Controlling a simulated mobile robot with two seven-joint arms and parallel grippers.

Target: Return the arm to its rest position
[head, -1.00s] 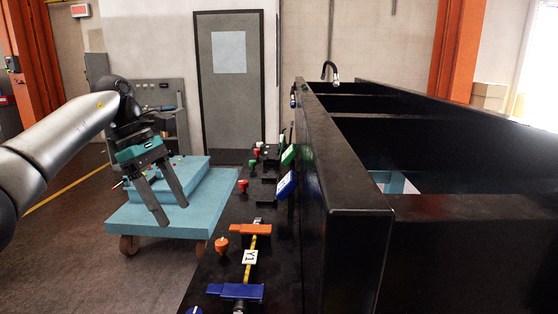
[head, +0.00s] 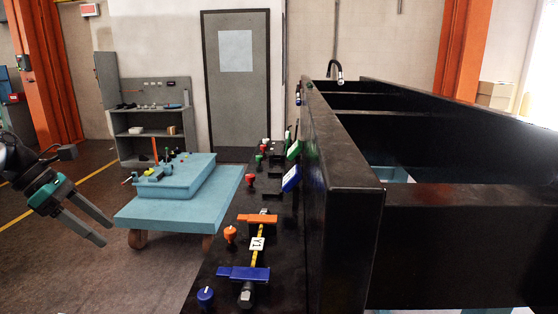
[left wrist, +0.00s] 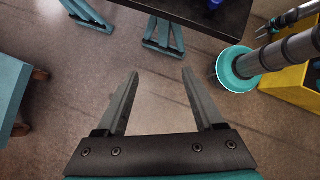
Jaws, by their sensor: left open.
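My left gripper (head: 95,228) is at the left edge of the head view, with its two grey fingers apart and nothing between them. It hangs over open floor, to the left of the blue cart (head: 135,215). In the left wrist view the open fingers (left wrist: 158,85) point at bare floor. Most of the left arm is outside the head view.
A black bench (head: 215,290) holds a hose marked Y1 (head: 258,243) in orange and blue clamps, with several coloured caps. A tall black frame (head: 345,215) stands right of it. A grey shelf (head: 150,120) and door (head: 237,80) are behind. Floor at left is clear.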

